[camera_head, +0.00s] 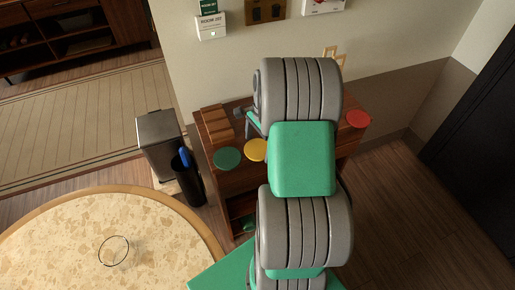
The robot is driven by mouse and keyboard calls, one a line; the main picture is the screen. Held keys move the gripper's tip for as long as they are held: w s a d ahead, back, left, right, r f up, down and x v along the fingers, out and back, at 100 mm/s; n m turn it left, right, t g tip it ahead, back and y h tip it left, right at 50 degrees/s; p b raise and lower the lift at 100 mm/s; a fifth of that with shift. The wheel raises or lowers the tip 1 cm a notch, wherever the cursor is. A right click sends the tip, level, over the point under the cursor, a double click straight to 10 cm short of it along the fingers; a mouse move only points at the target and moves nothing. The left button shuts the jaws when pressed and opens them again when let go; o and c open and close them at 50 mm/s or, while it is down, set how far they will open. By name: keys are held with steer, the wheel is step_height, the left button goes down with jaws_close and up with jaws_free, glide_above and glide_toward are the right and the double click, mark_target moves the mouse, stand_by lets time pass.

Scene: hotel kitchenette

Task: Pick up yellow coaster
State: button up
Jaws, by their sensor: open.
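The yellow coaster (256,150) is a flat disc near the front edge of the wooden cabinet top, just left of my arm. My arm covers its right edge. My gripper (247,119) shows only in part at the left side of my arm, behind the yellow coaster in the picture. It is open, and I see nothing held in it. Most of it is hidden by my arm links, so its exact height over the top cannot be told.
A green coaster (227,158) lies left of the yellow one. A red coaster (358,119) lies at the cabinet's right end. A slatted wooden item (216,122) stands at the back left. A bin (158,140), a black container (187,178) and a round table (70,240) are to the left.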

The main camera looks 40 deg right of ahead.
steer(key=c, duration=1.2)
steer(key=shift+r, duration=0.1)
